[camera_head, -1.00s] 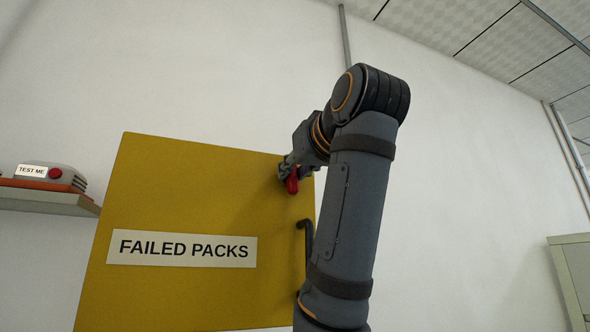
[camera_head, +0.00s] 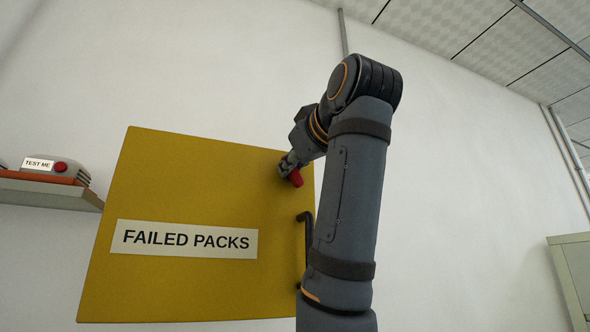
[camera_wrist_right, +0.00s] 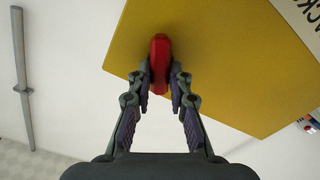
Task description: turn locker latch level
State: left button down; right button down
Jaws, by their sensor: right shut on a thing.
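The yellow locker (camera_head: 190,190) with a "FAILED PACKS" label (camera_head: 185,240) is in the middle-left of the head view. Its red latch (camera_head: 296,178) is near the upper right corner of the door and slants down to the right. My right gripper (camera_head: 287,166) is at the latch, with its fingers closed on it. In the right wrist view the red latch (camera_wrist_right: 159,62) sits between the two fingertips of my right gripper (camera_wrist_right: 160,88), against the yellow door (camera_wrist_right: 215,60). The latch's pivot is hidden. My left gripper is not in view.
A black door handle (camera_head: 307,250) is below the latch, partly behind my right arm. A shelf (camera_head: 50,194) at the left holds a "TEST ME" device (camera_head: 45,168). A grey-green cabinet (camera_head: 572,270) stands at the right edge.

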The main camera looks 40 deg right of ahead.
jog(key=n+b, duration=0.1)
jog(key=n, duration=0.2)
jog(key=n+b, duration=0.1)
jog(key=n, duration=0.3)
jog(key=n+b, duration=0.1)
jog(key=n, duration=0.3)
jog(key=shift+a+f+b, duration=0.15)
jog(key=shift+f+b, duration=0.15)
jog(key=shift+b, duration=0.1)
jog(key=shift+n, duration=0.5)
jog(key=c, duration=1.4)
grip_release()
jog(key=shift+w, duration=0.1)
jog(key=shift+o, duration=0.9)
jog(key=shift+w, duration=0.15)
jog(key=v, duration=0.7)
jog(key=shift+s, duration=0.3)
